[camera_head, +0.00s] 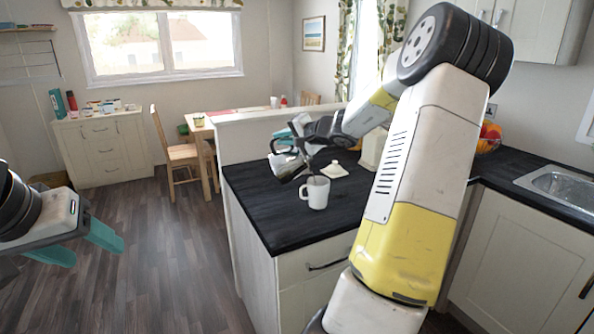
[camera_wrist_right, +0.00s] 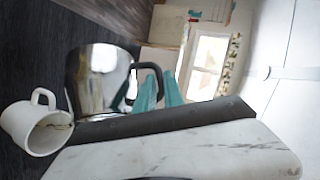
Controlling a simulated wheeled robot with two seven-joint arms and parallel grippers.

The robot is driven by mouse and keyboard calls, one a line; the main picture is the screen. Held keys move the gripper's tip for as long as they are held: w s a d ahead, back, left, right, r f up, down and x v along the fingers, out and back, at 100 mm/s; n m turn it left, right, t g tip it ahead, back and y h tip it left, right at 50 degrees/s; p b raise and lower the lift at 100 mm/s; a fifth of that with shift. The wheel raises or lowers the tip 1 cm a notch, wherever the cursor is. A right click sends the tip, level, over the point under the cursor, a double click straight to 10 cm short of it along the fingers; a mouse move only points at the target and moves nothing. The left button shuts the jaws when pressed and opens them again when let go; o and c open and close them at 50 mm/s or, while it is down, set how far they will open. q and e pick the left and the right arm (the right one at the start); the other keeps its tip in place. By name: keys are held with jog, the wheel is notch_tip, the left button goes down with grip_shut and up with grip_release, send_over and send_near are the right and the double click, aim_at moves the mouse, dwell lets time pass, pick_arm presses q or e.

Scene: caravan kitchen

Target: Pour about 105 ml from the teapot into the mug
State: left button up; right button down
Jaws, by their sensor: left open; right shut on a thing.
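The shiny metal teapot (camera_head: 284,166) is tilted above the dark worktop, beside and slightly above the white mug (camera_head: 315,193). The mug stands upright on the worktop. In the right wrist view the teapot (camera_wrist_right: 98,72) and the mug (camera_wrist_right: 36,128) are close together, with a brown mark inside the mug. My right gripper (camera_wrist_right: 158,88) is shut on the teapot's black handle; in the head view my arm partly hides it. I cannot tell whether liquid is flowing. My left gripper (camera_head: 88,243) is open and empty over the floor at the left, away from the worktop.
A white lidded dish (camera_head: 334,171) stands on the worktop (camera_head: 270,220) behind the mug. A fruit bowl (camera_head: 488,139) and a sink (camera_head: 560,186) are at the right. A wooden table and chair (camera_head: 180,156) stand behind. The worktop's front part is clear.

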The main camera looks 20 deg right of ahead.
aim_at(272, 158)
jog(key=shift+s+d+r+m+t+y+b, duration=0.15)
jog(key=shift+d+r+m+t+b, duration=0.05)
jog(key=shift+d+r+b, duration=0.2)
jog(key=shift+s+d+r+m+t+y+b, duration=0.15)
jog(key=shift+d+r+m+t+b, duration=0.15)
jog(key=shift+d, duration=0.2)
jog(key=shift+s+d+r+b, duration=0.15)
jog(key=shift+d+b, duration=0.15)
jog(key=shift+d, duration=0.25)
jog(key=a+f, duration=0.1)
jog(key=a, duration=0.1)
jog(key=w+a+f+n+g+h, duration=0.1)
jog(key=a, duration=0.1)
jog(key=w+a+f+n+g+h, duration=0.1)
jog(key=a+f, duration=0.1)
jog(key=shift+f, duration=0.1)
jog(key=shift+f+n+g+h, duration=0.3)
jog(key=shift+f, duration=0.05)
jog(key=shift+w+a+f+n+g+h+p, duration=0.2)
jog(key=shift+a+f+n+h, duration=0.15)
jog(key=shift+a+f, duration=0.3)
jog(key=shift+w+a+f+n+g+h+p, duration=0.25)
jog(key=shift+a+f+h, duration=0.25)
jog(key=shift+f, duration=0.2)
jog(key=shift+a+f, duration=0.1)
jog(key=shift+a, duration=0.05)
